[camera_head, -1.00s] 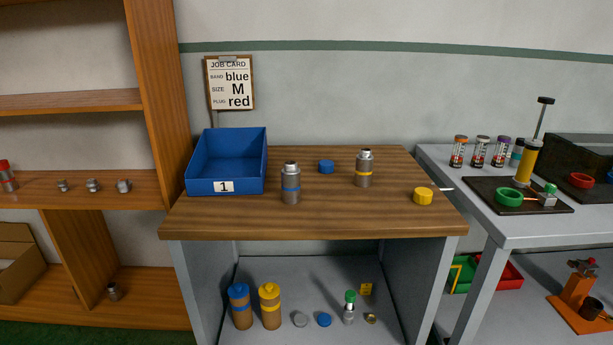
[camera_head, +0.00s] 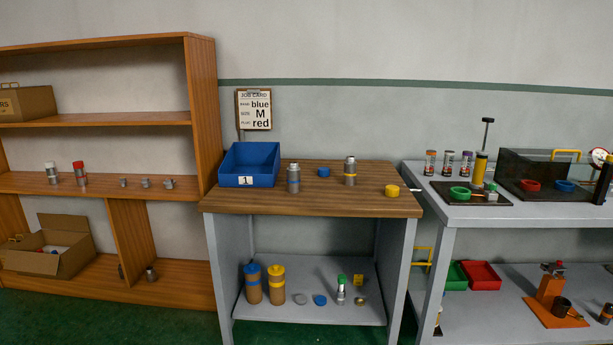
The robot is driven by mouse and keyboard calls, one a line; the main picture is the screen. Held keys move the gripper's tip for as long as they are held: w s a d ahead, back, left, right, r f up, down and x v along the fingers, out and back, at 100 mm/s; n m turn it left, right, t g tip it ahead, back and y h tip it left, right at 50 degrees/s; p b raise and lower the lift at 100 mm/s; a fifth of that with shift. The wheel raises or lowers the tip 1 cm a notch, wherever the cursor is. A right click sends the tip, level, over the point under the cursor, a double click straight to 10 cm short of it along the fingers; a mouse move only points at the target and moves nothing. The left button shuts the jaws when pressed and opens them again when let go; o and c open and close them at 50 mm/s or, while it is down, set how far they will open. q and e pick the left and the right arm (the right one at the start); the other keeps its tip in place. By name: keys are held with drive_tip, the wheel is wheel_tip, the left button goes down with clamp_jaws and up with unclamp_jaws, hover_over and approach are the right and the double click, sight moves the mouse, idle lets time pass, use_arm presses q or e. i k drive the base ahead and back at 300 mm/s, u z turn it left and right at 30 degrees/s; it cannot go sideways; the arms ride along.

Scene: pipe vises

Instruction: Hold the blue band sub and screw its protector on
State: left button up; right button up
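The blue band sub (camera_head: 293,178), a grey metal cylinder with a blue ring, stands upright on the wooden bench top, right of the blue bin. A blue cap-like protector (camera_head: 323,172) lies behind it to the right. A yellow-banded sub (camera_head: 350,171) stands further right, and a yellow protector (camera_head: 392,190) lies near the bench's right edge. The job card (camera_head: 254,109) on the wall reads band blue, size M, plug red. Neither of my grippers is in view.
The blue bin (camera_head: 249,165) marked 1 stands at the bench's left. Blue-capped (camera_head: 253,284) and yellow-capped (camera_head: 277,285) brown containers stand on the bench's lower shelf. A wooden shelf unit (camera_head: 202,120) is at left, a grey table (camera_head: 470,214) at right. Green floor (camera_head: 170,325) shows in front.

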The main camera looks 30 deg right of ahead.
sight(293, 171)
drive_tip(key=z, duration=0.45)
drive_tip(key=i, duration=0.45)
drive_tip(key=z, duration=0.8)
drive_tip(key=i, duration=1.25)
drive_tip(key=u, duration=0.5)
